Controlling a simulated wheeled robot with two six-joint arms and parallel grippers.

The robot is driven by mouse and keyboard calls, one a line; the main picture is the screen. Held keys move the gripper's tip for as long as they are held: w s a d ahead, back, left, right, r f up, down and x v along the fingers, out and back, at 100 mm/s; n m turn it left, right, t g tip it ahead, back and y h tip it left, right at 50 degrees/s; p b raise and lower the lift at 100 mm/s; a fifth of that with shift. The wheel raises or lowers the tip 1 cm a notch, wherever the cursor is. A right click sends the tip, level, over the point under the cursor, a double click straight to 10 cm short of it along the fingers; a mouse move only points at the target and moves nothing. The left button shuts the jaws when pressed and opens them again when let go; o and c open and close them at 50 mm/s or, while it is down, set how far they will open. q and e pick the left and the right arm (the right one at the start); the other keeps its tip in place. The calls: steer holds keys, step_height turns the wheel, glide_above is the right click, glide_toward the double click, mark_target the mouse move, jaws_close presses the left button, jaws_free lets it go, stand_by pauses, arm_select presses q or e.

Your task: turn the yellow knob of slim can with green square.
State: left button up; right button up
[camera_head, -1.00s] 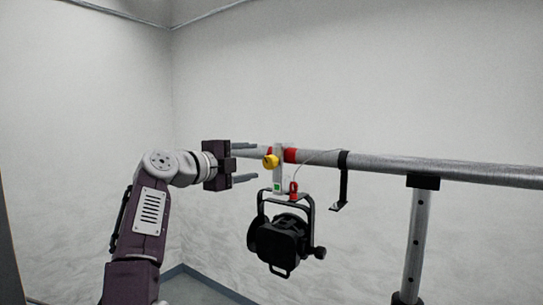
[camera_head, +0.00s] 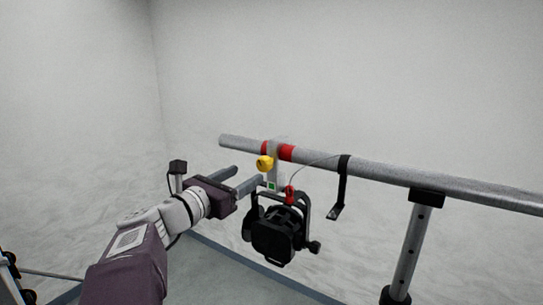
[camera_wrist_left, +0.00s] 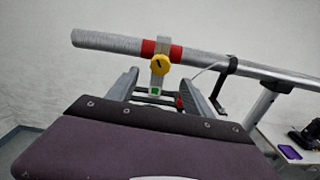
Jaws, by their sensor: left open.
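The slim black can (camera_head: 276,237) hangs by its yoke under the grey rail. Its clamp carries a green square (camera_head: 272,186) and a yellow knob (camera_head: 264,163). In the left wrist view the knob (camera_wrist_left: 159,63) shows a dark slot and sits above the green square (camera_wrist_left: 154,91). My left gripper (camera_head: 249,178) is open and empty, left of the clamp and slightly below the knob. In the wrist view its two fingers (camera_wrist_left: 160,85) show on either side of the clamp's lower part. The knob is not between closed fingers. My right gripper is out of view.
The grey rail (camera_head: 395,181) runs across, with red bands (camera_head: 286,152) beside the clamp. A black strap (camera_head: 345,185) and a thin cable hang right of the can. A post (camera_head: 413,245) supports the rail. A purple item (camera_wrist_left: 290,152) lies at the wrist view's right.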

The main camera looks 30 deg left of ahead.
mark_target(261, 166)
arm_select(q)
steer(key=w+p, duration=0.1)
steer(key=w, duration=0.1)
steer(key=w+p, duration=0.1)
steer(key=w, duration=0.2)
steer(key=w+p, duration=0.2)
steer(key=w, duration=0.1)
steer(key=shift+w+d, duration=0.2)
steer(key=shift+d, duration=0.15)
steer(key=shift+w, duration=0.3)
steer(key=shift+s+d, duration=0.1)
steer(key=shift+s, duration=0.05)
jaws_close()
steer(key=m+b, duration=0.1)
steer(key=b, duration=0.1)
steer(key=m+b, duration=0.1)
steer(key=b, duration=0.1)
steer(key=shift+f+b, duration=0.35)
steer(key=shift+b, duration=0.05)
steer(key=shift+r+m, duration=0.15)
steer(key=shift+m, duration=0.25)
steer(key=shift+r, duration=0.2)
